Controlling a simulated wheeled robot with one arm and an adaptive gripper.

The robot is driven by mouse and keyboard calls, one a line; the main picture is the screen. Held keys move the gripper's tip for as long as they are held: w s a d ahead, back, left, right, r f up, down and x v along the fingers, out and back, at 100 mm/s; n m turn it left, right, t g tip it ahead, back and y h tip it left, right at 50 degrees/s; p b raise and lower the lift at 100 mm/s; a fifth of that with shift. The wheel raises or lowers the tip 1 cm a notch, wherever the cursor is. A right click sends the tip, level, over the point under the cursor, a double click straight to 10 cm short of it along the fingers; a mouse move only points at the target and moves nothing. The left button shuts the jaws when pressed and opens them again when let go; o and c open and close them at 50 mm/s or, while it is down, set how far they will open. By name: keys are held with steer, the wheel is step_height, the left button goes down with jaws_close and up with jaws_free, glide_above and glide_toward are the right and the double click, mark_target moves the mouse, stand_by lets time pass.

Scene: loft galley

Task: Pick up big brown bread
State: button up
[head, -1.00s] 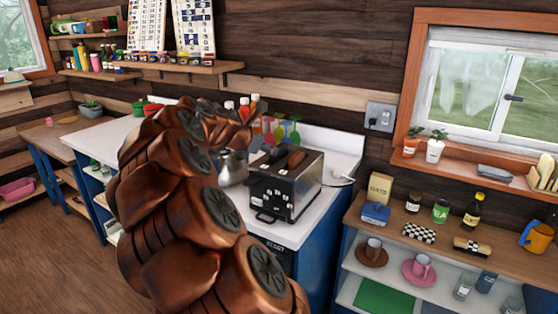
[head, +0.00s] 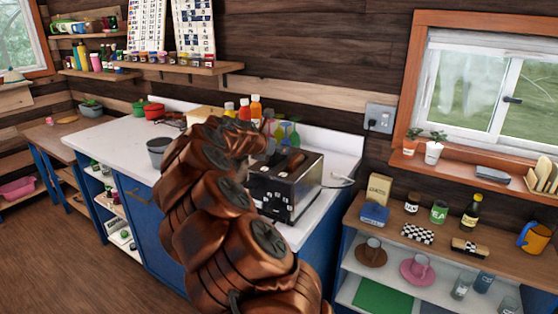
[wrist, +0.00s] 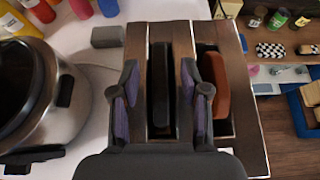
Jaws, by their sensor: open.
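A dark toaster (head: 278,190) stands on the white counter, with a brown bread slice (head: 295,160) showing at its top. In the wrist view the toaster (wrist: 243,110) has two slots. The reddish-brown bread slice (wrist: 214,85) sits upright in the right slot. A very dark upright shape (wrist: 160,85), perhaps a darker slice, is in the left slot. My gripper (wrist: 159,78) is open over the toaster, its fingers either side of the left slot. The brown slice lies just outside the right finger. In the head view my arm hides most of the gripper.
A metal kettle (wrist: 38,95) stands close left of the toaster. Bottles (head: 243,108) and upright coloured utensils (head: 286,132) stand behind it. A grey pot (head: 159,150) is further left on the counter. A lower shelf unit (head: 450,240) with cups and jars is at right.

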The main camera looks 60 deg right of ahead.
steer(key=shift+d+f, duration=0.3)
steer(key=shift+d, duration=0.3)
steer(key=shift+c, duration=0.3)
jaws_close()
